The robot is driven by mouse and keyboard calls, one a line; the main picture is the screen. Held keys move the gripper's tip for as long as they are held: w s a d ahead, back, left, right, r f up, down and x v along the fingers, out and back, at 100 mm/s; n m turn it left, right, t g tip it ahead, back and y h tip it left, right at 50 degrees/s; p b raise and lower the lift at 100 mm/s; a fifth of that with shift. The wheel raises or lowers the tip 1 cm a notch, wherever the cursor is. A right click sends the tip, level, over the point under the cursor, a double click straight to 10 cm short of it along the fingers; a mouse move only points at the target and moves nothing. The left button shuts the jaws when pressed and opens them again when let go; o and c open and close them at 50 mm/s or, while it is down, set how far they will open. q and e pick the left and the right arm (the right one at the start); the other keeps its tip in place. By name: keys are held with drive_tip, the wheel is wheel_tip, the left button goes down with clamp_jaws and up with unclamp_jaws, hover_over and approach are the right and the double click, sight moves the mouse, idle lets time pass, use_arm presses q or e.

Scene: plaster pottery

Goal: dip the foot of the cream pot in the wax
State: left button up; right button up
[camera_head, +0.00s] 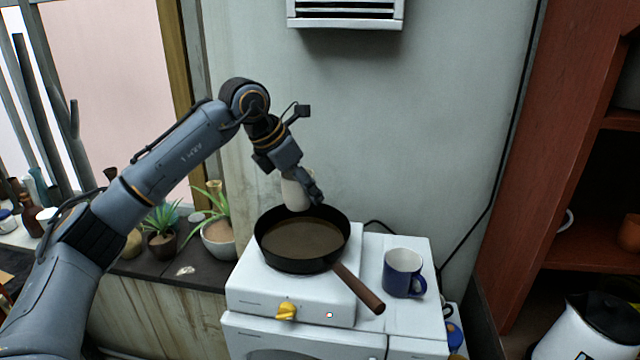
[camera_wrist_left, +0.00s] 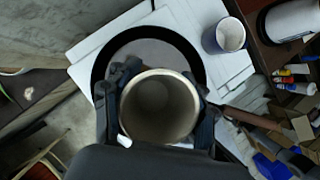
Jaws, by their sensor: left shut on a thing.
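The cream pot (camera_head: 295,193) is upright in my left gripper (camera_head: 303,188), over the back of the black pan (camera_head: 262,251). The brownish wax (camera_head: 300,238) fills the pan's bottom. In the head view the pot's foot is close to the wax near the back rim; I cannot tell whether it touches. In the left wrist view the pot (camera_wrist_left: 158,108) shows its open mouth from above, with the left gripper's fingers (camera_wrist_left: 160,105) shut on both sides of it. My right gripper is not in view.
The pan stands on a white hot plate (camera_head: 255,296) with a yellow knob (camera_head: 286,310). Its wooden handle (camera_head: 360,290) points front right. A blue and white mug (camera_head: 403,273) stands right of it. Potted plants (camera_head: 218,235) stand on the left. A wall unit (camera_head: 345,14) hangs above.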

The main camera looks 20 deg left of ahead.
use_arm(q)
drive_tip(key=shift+s+a+f, duration=0.1)
drive_tip(key=shift+s+f, duration=0.2)
drive_tip(key=shift+f, duration=0.1)
drive_tip(key=shift+b+x, duration=0.85)
drive_tip(key=shift+x, duration=0.05)
drive_tip(key=f+b, duration=0.2)
drive_tip(key=f, duration=0.1)
drive_tip(key=shift+w+d, duration=0.25)
drive_tip(key=shift+s+a+f, duration=0.1)
drive_tip(key=shift+f, duration=0.2)
drive_tip(key=shift+f+b, duration=0.4)
drive_tip(key=shift+b, duration=0.1)
drive_tip(key=shift+f+b, duration=0.55)
drive_tip(key=shift+f, duration=0.25)
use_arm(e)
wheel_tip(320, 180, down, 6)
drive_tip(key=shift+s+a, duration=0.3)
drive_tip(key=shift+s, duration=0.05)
